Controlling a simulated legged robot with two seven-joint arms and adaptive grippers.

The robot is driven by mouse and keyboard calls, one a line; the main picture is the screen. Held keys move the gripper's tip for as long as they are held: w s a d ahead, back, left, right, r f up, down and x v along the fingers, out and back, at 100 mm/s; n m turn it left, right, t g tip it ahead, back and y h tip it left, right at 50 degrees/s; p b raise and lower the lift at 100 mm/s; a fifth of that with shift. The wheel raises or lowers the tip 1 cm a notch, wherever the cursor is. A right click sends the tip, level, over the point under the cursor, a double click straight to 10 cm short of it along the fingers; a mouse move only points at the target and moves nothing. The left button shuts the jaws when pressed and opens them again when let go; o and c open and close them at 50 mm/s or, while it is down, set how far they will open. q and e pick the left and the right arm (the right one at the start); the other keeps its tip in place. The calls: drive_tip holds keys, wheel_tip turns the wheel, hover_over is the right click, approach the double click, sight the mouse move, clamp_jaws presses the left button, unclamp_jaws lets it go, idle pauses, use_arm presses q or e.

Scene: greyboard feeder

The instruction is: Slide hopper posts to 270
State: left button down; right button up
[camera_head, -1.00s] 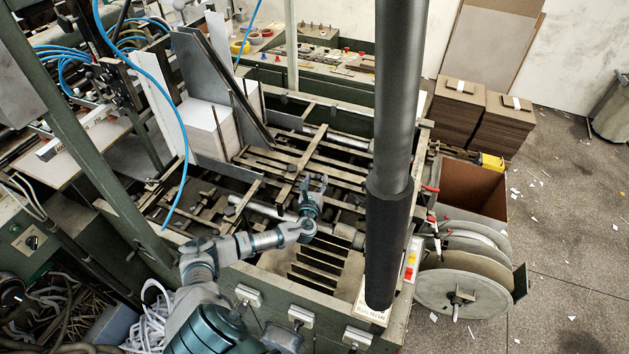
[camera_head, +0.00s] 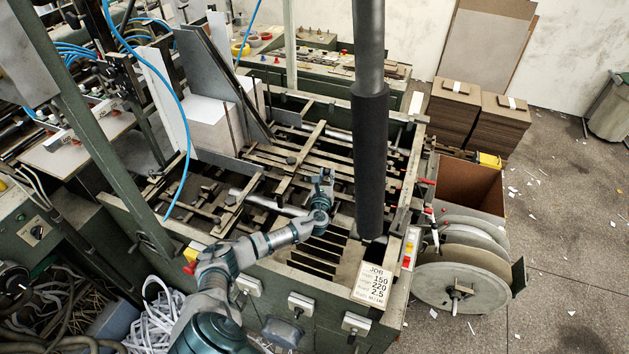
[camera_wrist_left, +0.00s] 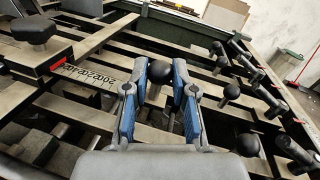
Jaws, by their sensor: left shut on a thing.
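My left gripper (camera_head: 325,178) is over the slatted hopper bed (camera_head: 290,157) of the green feeder. In the left wrist view, its two blue-padded fingers (camera_wrist_left: 166,72) are shut on a black ball knob (camera_wrist_left: 159,72) that shows between the tips. Several similar black knobs on posts (camera_wrist_left: 246,62) stand to the right on the cross bars. A numbered scale (camera_wrist_left: 90,75) with a red pointer (camera_wrist_left: 61,61) lies to the left; its exact reading is too small to tell. My right gripper is not seen.
A thick dark vertical column (camera_head: 370,150) crosses the feeder's right side. A job card (camera_head: 372,287) is on the front. A white board stack (camera_head: 212,125) stands at the hopper's back left. A blue hose (camera_head: 183,110) hangs at the left. Reels (camera_head: 462,265) stand at the right.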

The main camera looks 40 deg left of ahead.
use_arm(q)
drive_tip(key=shift+w+d+f, duration=0.1)
drive_tip(key=shift+w+d, duration=0.05)
drive_tip(key=shift+d, duration=0.4)
drive_tip(key=shift+w+d+f, duration=0.1)
drive_tip(key=shift+d, duration=0.45)
drive_tip(key=shift+s+a+f, duration=0.1)
drive_tip(key=shift+s+a, duration=0.05)
drive_tip(key=shift+a, duration=0.35)
drive_tip(key=c, duration=1.2)
unclamp_jaws()
drive_tip(key=shift+o, duration=1.3)
drive_tip(key=shift+d+r, duration=0.3)
drive_tip(key=shift+d, duration=0.25)
drive_tip(key=v, duration=1.1)
drive_tip(key=shift+s+d, duration=0.2)
drive_tip(key=shift+d, duration=0.15)
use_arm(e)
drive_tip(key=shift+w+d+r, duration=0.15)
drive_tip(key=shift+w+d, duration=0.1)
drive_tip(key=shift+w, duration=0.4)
